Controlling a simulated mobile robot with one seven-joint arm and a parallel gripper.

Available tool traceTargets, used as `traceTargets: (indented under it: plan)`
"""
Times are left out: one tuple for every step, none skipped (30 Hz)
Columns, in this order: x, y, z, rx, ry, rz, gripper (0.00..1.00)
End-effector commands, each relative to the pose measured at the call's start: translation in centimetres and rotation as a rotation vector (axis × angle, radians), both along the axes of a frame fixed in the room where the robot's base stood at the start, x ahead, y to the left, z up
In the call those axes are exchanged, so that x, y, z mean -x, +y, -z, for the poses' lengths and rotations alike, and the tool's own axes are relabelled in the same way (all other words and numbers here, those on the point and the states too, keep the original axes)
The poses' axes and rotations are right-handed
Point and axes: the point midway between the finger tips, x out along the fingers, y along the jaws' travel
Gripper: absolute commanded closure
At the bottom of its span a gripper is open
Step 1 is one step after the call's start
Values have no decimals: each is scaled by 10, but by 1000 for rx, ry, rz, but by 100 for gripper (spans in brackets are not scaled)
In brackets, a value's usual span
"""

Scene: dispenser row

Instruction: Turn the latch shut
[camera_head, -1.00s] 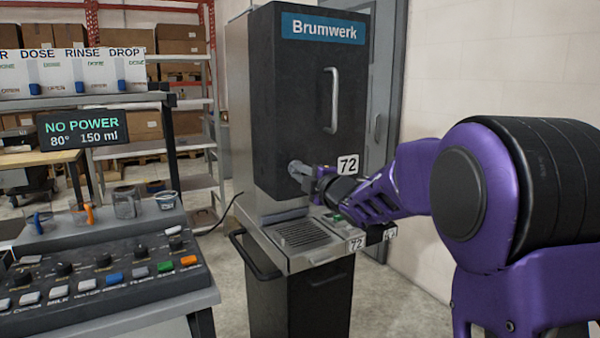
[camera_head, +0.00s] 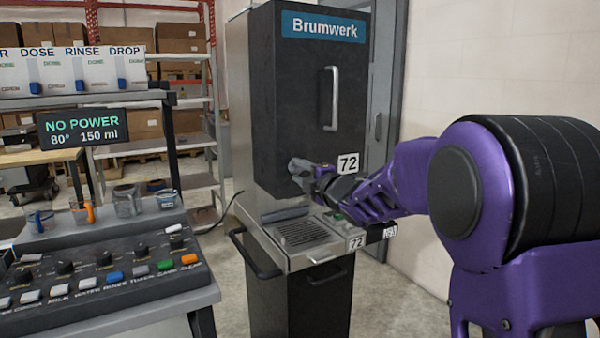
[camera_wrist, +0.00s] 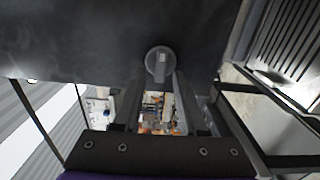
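The latch (camera_head: 297,166) is a grey round knob low on the front of the dark Brumwerk machine (camera_head: 300,110), below its vertical handle. In the wrist view the latch (camera_wrist: 159,65) shows as a grey disc with a small pale tab at its middle. My gripper (camera_head: 312,174) is right at the latch. In the wrist view the two fingers of my gripper (camera_wrist: 161,85) reach up on either side of the knob, with a gap between them. Whether they press on it I cannot tell.
A drip grate (camera_head: 300,235) and tray lie below the latch. Shelving is behind.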

Motion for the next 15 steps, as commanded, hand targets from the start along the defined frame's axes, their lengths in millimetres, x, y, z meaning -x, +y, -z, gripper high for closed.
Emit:
traceTargets:
  plan:
    - [0,0,0,0,0,0,54]
    - [0,0,0,-1,1,0,54]
    - [0,0,0,-1,1,0,54]
    - [0,0,0,-1,1,0,54]
    - [0,0,0,-1,1,0,54]
    - [0,0,0,-1,1,0,54]
    - [0,0,0,-1,1,0,54]
    - [0,0,0,-1,1,0,54]
    - [1,-1,0,-1,1,0,54]
    - [2,-1,0,-1,1,0,54]
    - [3,-2,0,-1,1,1,54]
    - [5,-4,-1,-1,1,1,54]
    - [8,-6,-1,-1,1,1,54]
    - [11,-8,-1,-1,1,1,54]
    - [17,-12,-1,-1,-1,1,54]
